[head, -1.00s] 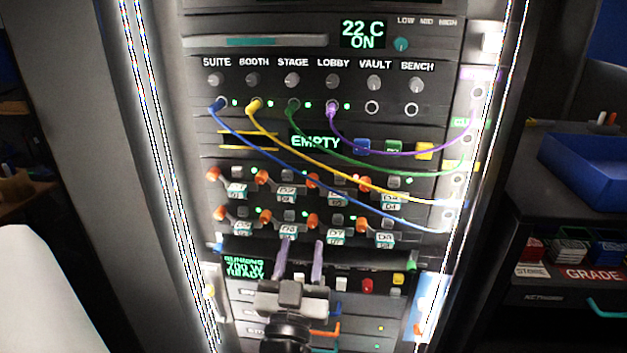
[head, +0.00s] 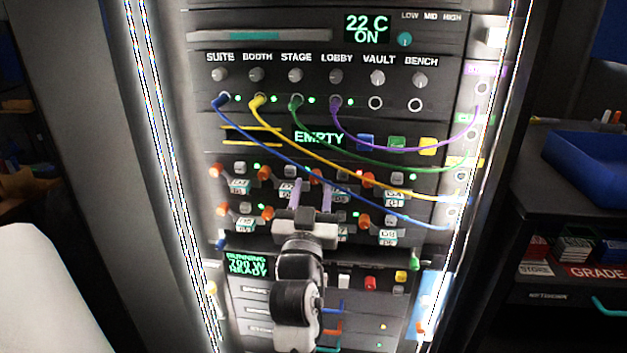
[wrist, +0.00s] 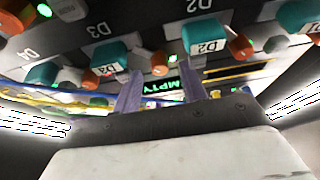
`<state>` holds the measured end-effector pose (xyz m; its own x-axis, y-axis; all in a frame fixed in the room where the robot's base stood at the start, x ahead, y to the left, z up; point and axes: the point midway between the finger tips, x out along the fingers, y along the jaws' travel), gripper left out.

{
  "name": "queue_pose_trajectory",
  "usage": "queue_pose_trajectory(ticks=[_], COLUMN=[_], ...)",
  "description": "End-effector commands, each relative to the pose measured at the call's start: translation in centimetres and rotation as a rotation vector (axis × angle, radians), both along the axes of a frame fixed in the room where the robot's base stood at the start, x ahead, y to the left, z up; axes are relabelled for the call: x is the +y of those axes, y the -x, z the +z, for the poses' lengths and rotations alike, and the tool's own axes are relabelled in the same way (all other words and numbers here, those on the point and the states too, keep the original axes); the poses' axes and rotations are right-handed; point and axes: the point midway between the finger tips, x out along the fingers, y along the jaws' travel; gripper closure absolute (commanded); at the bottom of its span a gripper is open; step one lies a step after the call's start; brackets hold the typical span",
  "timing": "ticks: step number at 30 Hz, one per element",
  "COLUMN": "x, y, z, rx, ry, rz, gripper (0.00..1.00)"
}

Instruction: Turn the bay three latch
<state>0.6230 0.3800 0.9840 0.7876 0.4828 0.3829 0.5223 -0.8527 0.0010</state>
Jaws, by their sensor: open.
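Two rows of orange latches run across the rack, each beside a labelled teal and white tag. In the upper row, an orange latch (head: 316,176) stands near my gripper (head: 312,186), whose two lilac fingers point up at the panel. In the wrist view my gripper (wrist: 160,85) is open, with an orange latch (wrist: 160,64) just beyond and between its fingertips. A teal block tagged D2 (wrist: 205,42) is right of that latch; a D3 marking (wrist: 100,28) is up and left. I cannot tell which latch is bay three's, or whether a finger touches anything.
Coloured buttons (head: 370,283) lie below. A blue bin (head: 590,165) stands on a cabinet to the right.

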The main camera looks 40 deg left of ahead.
Motion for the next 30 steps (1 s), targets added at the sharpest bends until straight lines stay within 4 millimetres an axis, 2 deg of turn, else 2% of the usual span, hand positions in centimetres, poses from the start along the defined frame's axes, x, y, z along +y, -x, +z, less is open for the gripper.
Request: queue_pose_trajectory(ticks=[6,14,17,24,30], x=[0.75,0.81,0.8,0.8,0.79], y=[-1.25,-1.34,-1.33,-1.31,-1.32], z=[0.64,0.6,0.59,0.59,0.67], rx=[0.001,0.0,0.0,0.0,-0.003], ry=[-0.002,-0.001,-0.001,-0.001,0.007], rz=[0.001,0.0,0.0,0.0,0.0], gripper=[0.58,0.58,0.68,1.0,1.0])
